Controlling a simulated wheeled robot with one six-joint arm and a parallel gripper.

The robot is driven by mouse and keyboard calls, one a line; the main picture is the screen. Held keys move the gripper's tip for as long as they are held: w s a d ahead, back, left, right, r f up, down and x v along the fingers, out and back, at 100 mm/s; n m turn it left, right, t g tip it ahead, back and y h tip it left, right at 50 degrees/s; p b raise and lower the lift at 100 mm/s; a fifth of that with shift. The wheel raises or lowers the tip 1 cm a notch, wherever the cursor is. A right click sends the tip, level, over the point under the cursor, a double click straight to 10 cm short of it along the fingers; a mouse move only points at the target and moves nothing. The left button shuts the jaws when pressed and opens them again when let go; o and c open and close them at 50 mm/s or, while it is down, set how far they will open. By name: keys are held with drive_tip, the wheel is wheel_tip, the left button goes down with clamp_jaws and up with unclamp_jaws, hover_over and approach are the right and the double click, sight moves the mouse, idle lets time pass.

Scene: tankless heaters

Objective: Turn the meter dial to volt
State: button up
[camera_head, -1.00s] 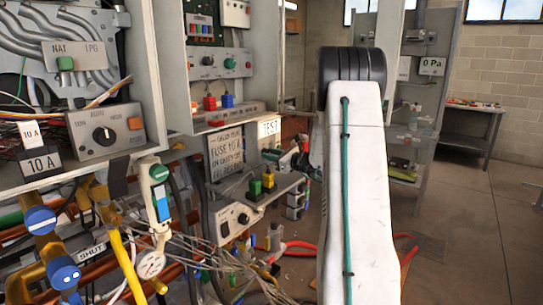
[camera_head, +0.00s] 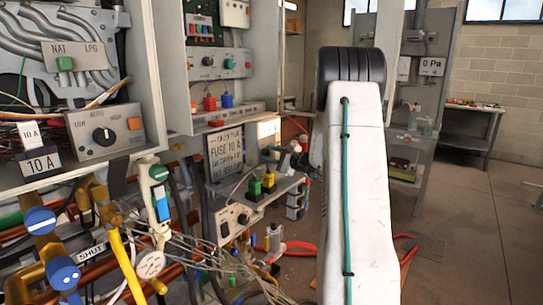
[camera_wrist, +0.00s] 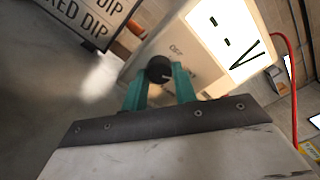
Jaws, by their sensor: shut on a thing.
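The meter (camera_wrist: 205,75) is a pale box in the wrist view, tilted in the picture. Its white display (camera_wrist: 228,40) shows two dashes and a V. The meter dial (camera_wrist: 159,69) is a round black knob below the display, with an OFF label beside it and another label too blurred to read. My gripper (camera_wrist: 160,78) has teal fingers, one on each side of the dial, and is shut on it. In the head view my arm's pale link hides much of the area around my gripper.
A sign with large DIP lettering (camera_wrist: 88,22) is at the wrist view's upper left. A red cable (camera_wrist: 290,75) runs at the right. In the head view a control box (camera_head: 105,135) and pipes crowd the left; open floor (camera_head: 470,220) lies at the right.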

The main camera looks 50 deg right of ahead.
drive_tip(key=shift+n, duration=0.4)
drive_tip(key=o, duration=1)
drive_tip(key=s, duration=0.7)
drive_tip(key=shift+s+d, duration=0.3)
drive_tip(key=shift+s, duration=0.1)
